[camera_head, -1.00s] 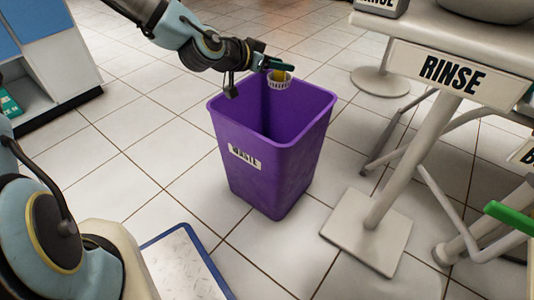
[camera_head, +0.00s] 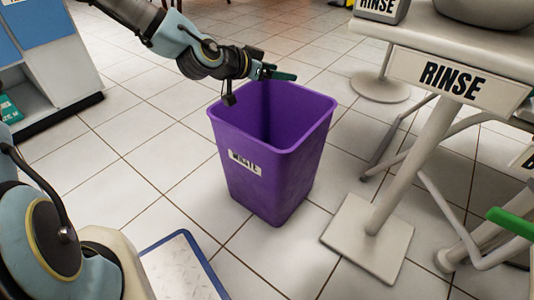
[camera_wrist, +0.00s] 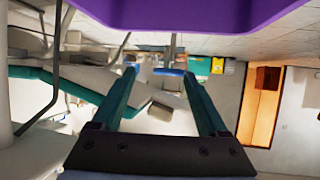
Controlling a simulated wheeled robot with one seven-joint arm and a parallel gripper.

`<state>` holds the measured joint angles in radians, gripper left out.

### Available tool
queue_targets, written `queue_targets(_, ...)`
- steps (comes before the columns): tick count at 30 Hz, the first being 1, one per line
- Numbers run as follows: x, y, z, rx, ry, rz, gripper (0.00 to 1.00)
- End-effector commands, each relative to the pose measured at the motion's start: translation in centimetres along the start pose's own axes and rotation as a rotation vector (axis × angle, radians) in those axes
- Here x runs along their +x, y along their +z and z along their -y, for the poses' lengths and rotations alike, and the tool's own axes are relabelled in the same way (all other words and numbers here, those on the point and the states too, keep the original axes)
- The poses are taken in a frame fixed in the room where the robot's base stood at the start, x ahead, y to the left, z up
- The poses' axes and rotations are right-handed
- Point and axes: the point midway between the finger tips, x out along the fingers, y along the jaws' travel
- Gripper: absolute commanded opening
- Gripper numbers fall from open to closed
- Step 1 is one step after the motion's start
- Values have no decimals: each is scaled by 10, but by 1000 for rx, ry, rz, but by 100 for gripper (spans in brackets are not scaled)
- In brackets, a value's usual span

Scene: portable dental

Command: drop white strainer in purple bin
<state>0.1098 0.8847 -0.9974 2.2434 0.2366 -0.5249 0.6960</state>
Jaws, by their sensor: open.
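The purple bin (camera_head: 268,160) stands upright on the tiled floor with a waste label on its front. Its rim also shows along the top of the wrist view (camera_wrist: 190,14). My gripper (camera_head: 284,74) is at the bin's far rim, with its teal fingers level with the opening. In the wrist view my gripper (camera_wrist: 160,73) has its fingers apart and nothing between them. The white strainer is not in view in any current frame. The bottom of the bin is hidden by its front wall.
A white stand with a rinse sign (camera_head: 455,80) is close to the right of the bin, its square foot (camera_head: 368,238) on the floor. A blue-edged white board (camera_head: 180,268) lies at the front. A cabinet (camera_head: 55,75) stands at the left. Floor left of the bin is clear.

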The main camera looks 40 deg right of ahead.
Motion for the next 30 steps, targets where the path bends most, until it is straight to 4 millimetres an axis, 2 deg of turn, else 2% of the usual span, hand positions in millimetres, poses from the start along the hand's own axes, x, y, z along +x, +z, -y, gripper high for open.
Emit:
queue_targets(9, -60, -4, 1, -2, -3, 2, 77)
queue_targets(15, -91, -3, 1, -1, -2, 0, 77)
queue_targets(21, -102, -1, 0, 0, -1, 0, 77)
queue_targets(30, -103, 0, 0, 0, 0, 0, 77)
